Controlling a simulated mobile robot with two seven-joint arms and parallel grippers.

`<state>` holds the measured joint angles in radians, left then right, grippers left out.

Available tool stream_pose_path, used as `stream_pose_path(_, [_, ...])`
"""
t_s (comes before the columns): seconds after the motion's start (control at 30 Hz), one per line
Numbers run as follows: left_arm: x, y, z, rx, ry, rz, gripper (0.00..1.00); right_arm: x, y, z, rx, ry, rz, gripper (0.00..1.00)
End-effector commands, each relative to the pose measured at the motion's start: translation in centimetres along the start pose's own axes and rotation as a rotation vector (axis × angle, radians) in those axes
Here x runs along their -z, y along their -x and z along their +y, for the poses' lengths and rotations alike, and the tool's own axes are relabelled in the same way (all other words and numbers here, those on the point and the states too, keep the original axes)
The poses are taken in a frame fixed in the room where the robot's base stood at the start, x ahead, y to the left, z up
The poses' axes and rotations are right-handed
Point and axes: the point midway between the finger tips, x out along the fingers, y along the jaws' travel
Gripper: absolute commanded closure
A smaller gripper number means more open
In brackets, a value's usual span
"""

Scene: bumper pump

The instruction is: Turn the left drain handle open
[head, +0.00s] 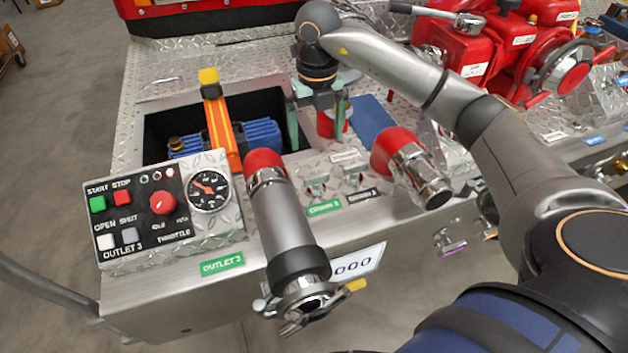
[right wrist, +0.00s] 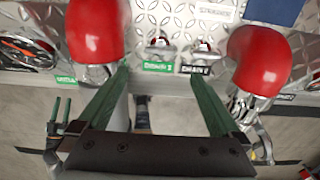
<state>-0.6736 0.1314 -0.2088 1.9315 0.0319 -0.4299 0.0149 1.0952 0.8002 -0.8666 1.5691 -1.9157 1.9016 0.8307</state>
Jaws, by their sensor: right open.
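The left drain handle (head: 316,184) is a small metal handle on the bumper's front top edge, above a green label (head: 323,208). It also shows in the right wrist view (right wrist: 158,43), above its green label (right wrist: 158,66). The right drain handle (head: 353,176) sits beside it, above a black label (right wrist: 196,69). My right gripper (head: 317,138) is open and empty, fingers pointing down, above and behind the handles in the head view. In the right wrist view its green fingers (right wrist: 159,76) appear on either side of the left handle's label, with no contact visible. My left gripper is not in view.
A red-topped outlet pipe (head: 287,220) stands left of the handles, and another red-capped outlet (head: 410,165) stands to the right. A control panel (head: 160,208) is at the left. An open bay (head: 160,135) holds an orange tool (head: 220,118). Red pump parts (head: 470,50) fill the back right.

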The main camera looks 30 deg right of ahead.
Motion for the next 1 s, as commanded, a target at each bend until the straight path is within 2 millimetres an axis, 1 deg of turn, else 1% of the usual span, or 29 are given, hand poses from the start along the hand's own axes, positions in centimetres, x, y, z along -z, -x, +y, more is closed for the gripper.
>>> stream_pose_path(0.17, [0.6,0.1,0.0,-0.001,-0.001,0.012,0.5,0.1,-1.9,0.0,0.001,0.0,0.004,0.0])
stream_pose_path(0.5, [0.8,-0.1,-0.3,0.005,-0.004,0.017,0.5,0.1,-8.8,0.0,0.001,-0.001,0.005,0.0])
stream_pose_path(0.6, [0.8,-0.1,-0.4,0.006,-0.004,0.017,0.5,0.1,-10.4,0.0,0.001,0.0,0.003,0.0])
stream_pose_path(0.7, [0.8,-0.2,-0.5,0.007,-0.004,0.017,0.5,0.1,-11.5,0.1,0.0,0.001,0.002,0.0])
stream_pose_path(0.8, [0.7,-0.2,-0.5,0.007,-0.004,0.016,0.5,0.0,-12.2,0.0,0.0,0.0,0.002,0.0])
stream_pose_path(1.0, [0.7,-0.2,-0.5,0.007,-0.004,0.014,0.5,0.0,-12.5,0.0,0.0,0.001,0.0,0.0])
